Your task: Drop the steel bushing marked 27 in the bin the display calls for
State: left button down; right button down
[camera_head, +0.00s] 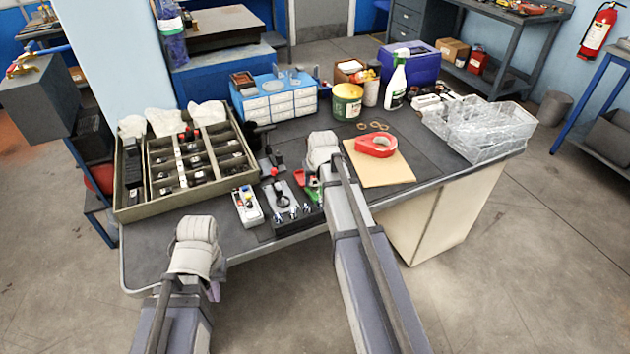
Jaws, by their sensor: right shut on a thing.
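My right gripper (322,146) is over the middle of the bench, beside a dark block with small metal parts (284,206). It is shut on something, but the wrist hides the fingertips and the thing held. My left gripper (197,232) is at the bench's front left edge. Its fingers are hidden, so I cannot tell whether it is open. A divided tray (128,205) with several compartments and dark parts stands at the left. A small white device with coloured parts (248,206) lies to its right. I cannot make out a number 27, a readable display or a bushing.
A blue drawer unit (278,99), a green tub (347,102) and a spray bottle (396,82) stand at the back. Red tape (376,145) lies on a tan board (390,172). Clear bins (477,128) stand at the right. Red and green items (304,182) sit near my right wrist.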

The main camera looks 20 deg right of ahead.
jog(key=shift+f+b, duration=0.45)
jog(key=shift+f, duration=0.05)
jog(key=shift+c, duration=1.6)
grip_release()
jog(key=p+v, duration=0.7)
jog(key=shift+r, duration=0.4)
jog(key=shift+s, duration=0.15)
notch_tip(320, 180, up, 5)
jog(key=p, duration=0.5)
